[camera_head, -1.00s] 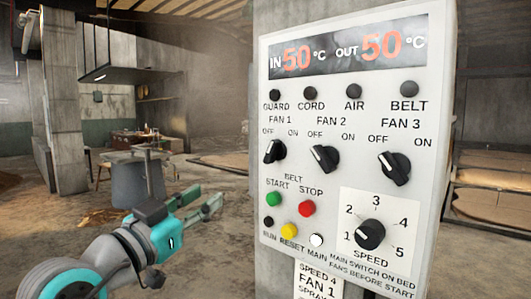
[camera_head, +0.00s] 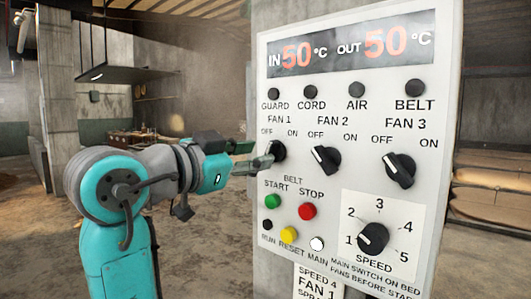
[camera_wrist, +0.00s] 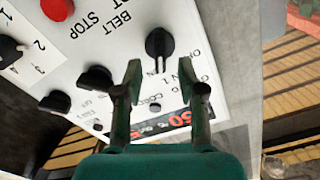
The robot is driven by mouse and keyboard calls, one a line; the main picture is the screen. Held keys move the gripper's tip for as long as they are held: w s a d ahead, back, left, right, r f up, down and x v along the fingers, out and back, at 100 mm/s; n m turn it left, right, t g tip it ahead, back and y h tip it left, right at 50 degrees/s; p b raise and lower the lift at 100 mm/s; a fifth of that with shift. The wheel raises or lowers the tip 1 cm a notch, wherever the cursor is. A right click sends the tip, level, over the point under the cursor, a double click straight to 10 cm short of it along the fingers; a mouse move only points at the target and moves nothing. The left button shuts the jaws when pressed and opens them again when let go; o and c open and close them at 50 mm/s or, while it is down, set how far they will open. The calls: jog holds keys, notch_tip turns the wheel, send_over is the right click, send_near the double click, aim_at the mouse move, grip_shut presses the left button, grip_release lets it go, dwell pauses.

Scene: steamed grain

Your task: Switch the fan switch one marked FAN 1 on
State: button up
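The grey control panel (camera_head: 347,70) stands on a concrete column at the right in the head view. Its black FAN 1 knob (camera_head: 278,153) is the leftmost of three fan knobs; my fingers partly cover it there. The knob (camera_wrist: 160,42) shows more fully in the wrist view; I cannot tell its setting surely. My gripper (camera_head: 256,156) reaches in from the left, close to this knob. In the wrist view my gripper (camera_wrist: 161,72) is open, its two fingers apart and lined up roughly either side of the knob, with nothing held. I cannot tell whether they touch it.
The FAN 2 knob (camera_head: 325,160) and FAN 3 knob (camera_head: 399,170) point toward OFF. Below are the green START button (camera_head: 273,201), red STOP button (camera_head: 307,211) and SPEED dial (camera_head: 373,238). Open floor lies left of the column.

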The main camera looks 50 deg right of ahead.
aim_at(267, 152)
jog(key=shift+w+d, duration=0.1)
jog(key=shift+d, duration=1.8)
jog(key=shift+c, duration=0.2)
grip_shut()
